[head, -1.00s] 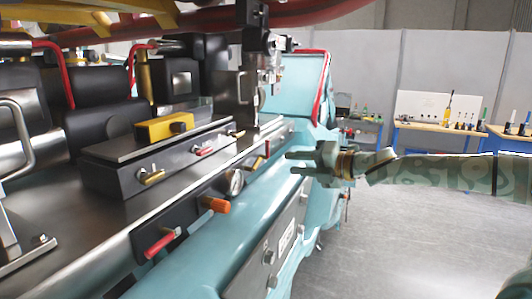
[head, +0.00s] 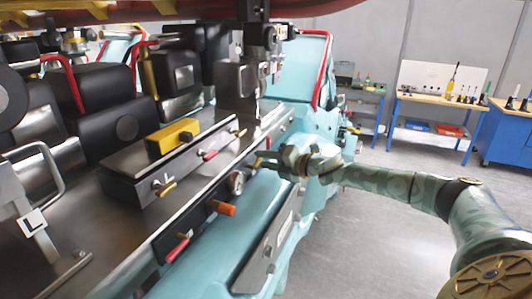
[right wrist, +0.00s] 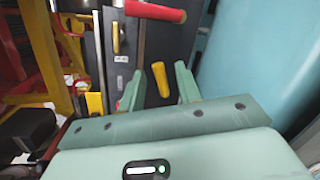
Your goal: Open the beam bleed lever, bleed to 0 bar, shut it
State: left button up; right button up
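The long dark beam (head: 195,228) runs along the machine's side. Its face carries a red handle (head: 178,250), an orange knob (head: 226,208) and a round gauge (head: 237,183). My right gripper (head: 264,160) is at the beam's far end, beyond the gauge, fingers toward the beam. In the right wrist view, the gripper (right wrist: 160,86) is open, and a yellow lever (right wrist: 161,79) shows between its fingers. I cannot tell whether either finger touches it. No label or bar reading is legible. My left gripper is not in view.
Above the beam, a block with a yellow cap (head: 172,136) carries brass and red levers. A red handle (right wrist: 155,10) shows at the top of the right wrist view. The teal machine body (head: 232,240) lies below the beam. Workbenches (head: 432,112) stand far off.

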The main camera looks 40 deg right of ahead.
jog(key=shift+w, duration=0.1)
grip_shut()
jog(key=shift+a+n, duration=0.1)
jog(key=shift+n, duration=0.2)
jog(key=n+b, duration=0.3)
jog(key=shift+s+a+r+t+h, duration=0.2)
jog(key=shift+a+t+h, duration=0.1)
jog(key=shift+t, duration=0.1)
jog(key=n+b, duration=0.2)
jog(key=n+t, duration=0.1)
jog(key=shift+s+a+r+b, duration=0.2)
jog(key=shift+a+r+b, duration=0.1)
jog(key=shift+a+b, duration=0.1)
jog(key=n+b, duration=0.1)
jog(key=n, duration=0.1)
jog(key=a+n+b, duration=0.1)
jog(key=n+b, duration=0.1)
jog(key=n+t+b, duration=0.1)
jog(key=n, duration=0.1)
jog(key=shift+s+a+r, duration=0.2)
jog(key=shift+s+r, duration=0.05)
jog(key=shift+s, duration=0.15)
